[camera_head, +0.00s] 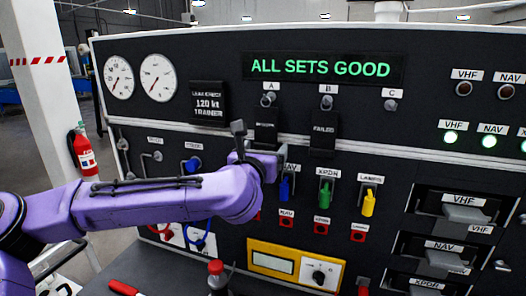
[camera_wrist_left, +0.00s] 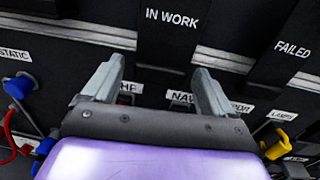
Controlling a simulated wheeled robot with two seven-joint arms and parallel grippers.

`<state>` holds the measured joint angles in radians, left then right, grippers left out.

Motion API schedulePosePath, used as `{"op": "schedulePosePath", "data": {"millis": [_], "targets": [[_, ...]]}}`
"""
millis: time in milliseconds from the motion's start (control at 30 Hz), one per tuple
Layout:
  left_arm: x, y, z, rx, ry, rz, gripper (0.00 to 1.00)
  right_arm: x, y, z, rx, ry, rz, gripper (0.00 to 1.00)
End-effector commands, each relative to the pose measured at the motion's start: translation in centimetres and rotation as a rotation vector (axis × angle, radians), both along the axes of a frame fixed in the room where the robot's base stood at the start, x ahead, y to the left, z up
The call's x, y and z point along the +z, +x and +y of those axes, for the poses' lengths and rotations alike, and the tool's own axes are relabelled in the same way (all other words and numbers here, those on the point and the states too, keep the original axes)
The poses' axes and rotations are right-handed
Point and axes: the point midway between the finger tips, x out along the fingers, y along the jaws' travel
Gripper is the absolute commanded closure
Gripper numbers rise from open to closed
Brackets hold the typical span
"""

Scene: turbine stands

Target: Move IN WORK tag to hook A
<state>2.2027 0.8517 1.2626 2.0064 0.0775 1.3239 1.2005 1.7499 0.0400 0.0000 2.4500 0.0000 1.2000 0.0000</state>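The dark IN WORK tag (camera_head: 266,117) hangs below hook A (camera_head: 268,99) on the black panel; its lettering is hard to read in the head view. It reads clearly in the left wrist view (camera_wrist_left: 172,18), beyond my fingertips. My left gripper (camera_head: 258,147) is open at the tag's lower end, and its fingers (camera_wrist_left: 158,70) stand apart on either side of the tag's line. I cannot tell whether they touch it. My right gripper is not in view.
The FAILED tag (camera_head: 323,130) hangs below hook B (camera_head: 326,102), close on the right. Hook C (camera_head: 391,105) is bare. Blue, green (camera_head: 325,194) and yellow (camera_head: 368,203) connectors stick out below. A yellow meter (camera_head: 272,263) stands at the panel's foot.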

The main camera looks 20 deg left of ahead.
Motion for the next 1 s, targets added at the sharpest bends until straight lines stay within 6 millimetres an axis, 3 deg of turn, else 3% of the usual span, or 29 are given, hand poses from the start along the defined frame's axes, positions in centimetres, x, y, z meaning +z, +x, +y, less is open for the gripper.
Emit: {"op": "schedulePosePath", "data": {"millis": [200, 233, 533, 1000], "targets": [[0.0, 0.0, 0.0, 0.0, 0.0, 0.0, 0.12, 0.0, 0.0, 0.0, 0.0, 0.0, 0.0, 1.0], [0.0, 0.0, 0.0, 0.0, 0.0, 0.0, 0.03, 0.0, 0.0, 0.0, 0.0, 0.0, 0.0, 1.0], [0.0, -0.1, 0.0, 0.0, 0.0, 0.0, 0.03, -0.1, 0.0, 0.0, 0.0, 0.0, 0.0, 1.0], [-0.1, -4.4, -0.2, -0.001, 0.0, -0.003, 0.03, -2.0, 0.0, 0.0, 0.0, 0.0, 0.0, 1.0]]}}
